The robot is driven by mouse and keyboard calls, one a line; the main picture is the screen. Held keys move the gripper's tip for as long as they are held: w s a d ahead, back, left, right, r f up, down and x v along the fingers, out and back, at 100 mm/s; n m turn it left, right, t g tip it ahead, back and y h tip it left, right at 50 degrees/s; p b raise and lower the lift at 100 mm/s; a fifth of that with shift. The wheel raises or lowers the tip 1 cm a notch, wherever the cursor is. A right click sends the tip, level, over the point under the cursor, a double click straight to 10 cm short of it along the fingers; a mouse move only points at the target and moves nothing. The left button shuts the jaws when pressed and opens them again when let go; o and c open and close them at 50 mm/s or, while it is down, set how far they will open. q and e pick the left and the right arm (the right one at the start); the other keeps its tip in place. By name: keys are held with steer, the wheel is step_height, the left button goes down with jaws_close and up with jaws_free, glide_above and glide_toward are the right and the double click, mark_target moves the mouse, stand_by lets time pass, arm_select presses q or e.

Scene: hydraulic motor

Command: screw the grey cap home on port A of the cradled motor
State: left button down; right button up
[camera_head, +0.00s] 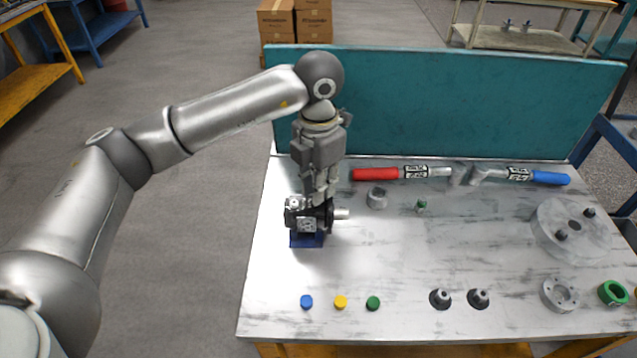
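The dark motor (300,217) with a black-and-white label sits in a blue cradle (306,240) at the table's left side. Its pale shaft (341,214) points right. My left gripper (321,199) points down, with its fingertips right at the top of the motor. The fingers look close together, but I cannot see what is between them. I cannot make out a grey cap or port A; the fingers cover the motor's top there. My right gripper is not in view.
Blue (306,302), yellow (340,302) and green (373,303) caps lie at the front. A grey part (376,198) and a red-handled tool (376,174) lie right of the motor. A teal panel (440,100) closes the back.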

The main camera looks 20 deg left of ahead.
arm_select(q)
steer(key=shift+f+m+b, duration=0.2)
steer(key=shift+m+b, duration=0.35)
steer(key=shift+m, duration=0.05)
steer(key=m+b, duration=0.1)
steer(key=m, duration=0.2)
steer(key=shift+b, duration=0.35)
steer(key=shift+r+m, duration=0.1)
steer(key=shift+m, duration=0.6)
steer(key=shift+m+b, duration=0.4)
steer(key=shift+b, duration=0.05)
steer(key=c, duration=1.7)
jaws_free()
steer(key=shift+a+m, duration=0.1)
steer(key=shift+m, duration=0.2)
steer(key=shift+c, duration=0.2)
steer(key=shift+o, duration=0.9)
